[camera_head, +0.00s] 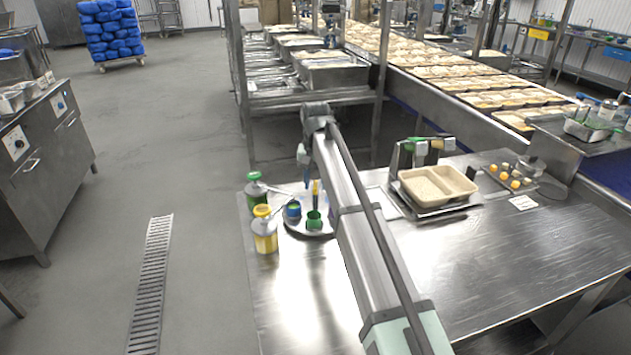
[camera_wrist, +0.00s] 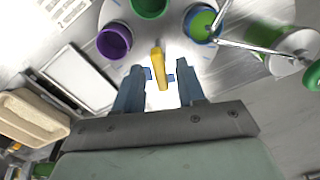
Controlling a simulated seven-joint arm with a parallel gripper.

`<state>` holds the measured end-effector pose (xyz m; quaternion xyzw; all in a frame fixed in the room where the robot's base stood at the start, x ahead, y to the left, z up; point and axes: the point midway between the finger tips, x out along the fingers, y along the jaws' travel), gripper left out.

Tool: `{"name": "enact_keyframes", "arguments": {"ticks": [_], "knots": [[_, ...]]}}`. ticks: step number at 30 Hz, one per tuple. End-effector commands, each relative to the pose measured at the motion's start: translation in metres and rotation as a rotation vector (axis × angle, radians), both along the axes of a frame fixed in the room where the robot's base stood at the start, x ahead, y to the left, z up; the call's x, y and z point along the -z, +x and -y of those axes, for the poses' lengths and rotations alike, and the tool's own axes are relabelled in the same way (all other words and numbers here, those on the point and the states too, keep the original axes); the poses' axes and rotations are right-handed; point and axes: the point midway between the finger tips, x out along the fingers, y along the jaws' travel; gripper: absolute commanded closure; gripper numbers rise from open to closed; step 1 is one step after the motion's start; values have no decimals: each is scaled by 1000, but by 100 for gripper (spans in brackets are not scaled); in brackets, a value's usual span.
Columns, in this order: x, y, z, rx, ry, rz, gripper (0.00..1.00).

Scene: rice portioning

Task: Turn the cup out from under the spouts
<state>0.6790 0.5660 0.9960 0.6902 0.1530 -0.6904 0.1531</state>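A round turntable (camera_head: 292,224) carries a blue cup (camera_head: 293,210) and a green cup (camera_head: 314,220); the wrist view also shows a purple cup (camera_wrist: 113,42). The blue cup, green inside, is under two metal spouts at the upper right of the wrist view (camera_wrist: 202,24). A yellow upright handle (camera_wrist: 158,62) rises from the turntable between my fingers. In the head view the fingers are too small to make out.
A green pump bottle (camera_head: 255,188) and a yellow-topped pump bottle (camera_head: 264,232) stand left of the turntable, close to its edge. A beige two-compartment tray (camera_head: 440,186) sits on a stand to the right. The front right of the steel table (camera_head: 520,255) is clear.

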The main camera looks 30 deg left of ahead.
Motion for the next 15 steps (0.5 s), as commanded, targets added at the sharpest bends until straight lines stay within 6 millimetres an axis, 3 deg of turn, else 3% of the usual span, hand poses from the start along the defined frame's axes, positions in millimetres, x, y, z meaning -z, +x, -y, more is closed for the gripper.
{"name": "enact_keyframes", "arguments": {"ticks": [7, 15], "knots": [[1, 0, 0, 0, 0, 0, 61], [0, 0, 0, 0, 0, 0, 86]]}}
